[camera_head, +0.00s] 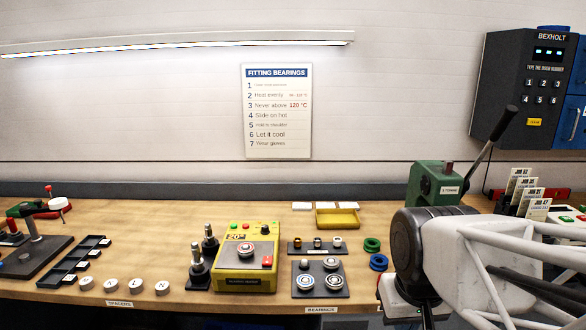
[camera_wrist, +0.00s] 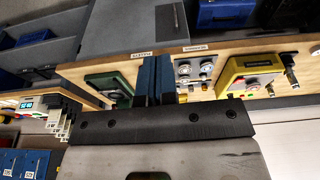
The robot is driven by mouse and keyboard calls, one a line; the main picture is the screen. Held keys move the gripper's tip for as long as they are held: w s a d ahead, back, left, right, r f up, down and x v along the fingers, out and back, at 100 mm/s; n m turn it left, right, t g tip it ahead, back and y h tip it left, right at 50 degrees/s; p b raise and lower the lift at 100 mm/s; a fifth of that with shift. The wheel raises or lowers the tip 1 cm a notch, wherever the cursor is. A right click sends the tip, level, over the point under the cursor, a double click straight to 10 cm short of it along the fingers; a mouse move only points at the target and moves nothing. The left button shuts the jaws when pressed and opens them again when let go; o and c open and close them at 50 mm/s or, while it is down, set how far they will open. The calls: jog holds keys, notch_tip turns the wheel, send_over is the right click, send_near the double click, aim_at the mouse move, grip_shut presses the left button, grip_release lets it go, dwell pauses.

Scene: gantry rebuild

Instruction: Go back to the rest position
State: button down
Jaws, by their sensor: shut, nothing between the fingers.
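My gripper (camera_wrist: 157,80) shows in the wrist view as two blue fingers close together, with nothing between them. In the head view my white arm and dark wrist joint come in from the right, over the right part of the bench; the fingers cannot be made out clearly there. The wooden bench (camera_head: 130,212) runs below the wall. The wrist view shows the bench tilted and turned, with the green press (camera_wrist: 112,86) beside the fingers and the yellow heater (camera_wrist: 246,72) to their right. No separate rest marker shows.
The green press (camera_head: 430,186) stands behind my wrist. Left of it are green and blue rings (camera_head: 378,262), a bearing plate (camera_head: 320,293), the yellow heater (camera_head: 229,272) and dark upright tools (camera_head: 198,272). Job cards (camera_head: 526,194) stand at right; a dark keypad cabinet (camera_head: 530,85) hangs above.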

jog(key=shift+m, duration=0.3)
jog(key=s, duration=0.1)
jog(key=s+f, duration=0.1)
jog(key=s+d, duration=0.1)
jog(key=shift+s+f, duration=0.15)
jog(key=shift+s, duration=0.2)
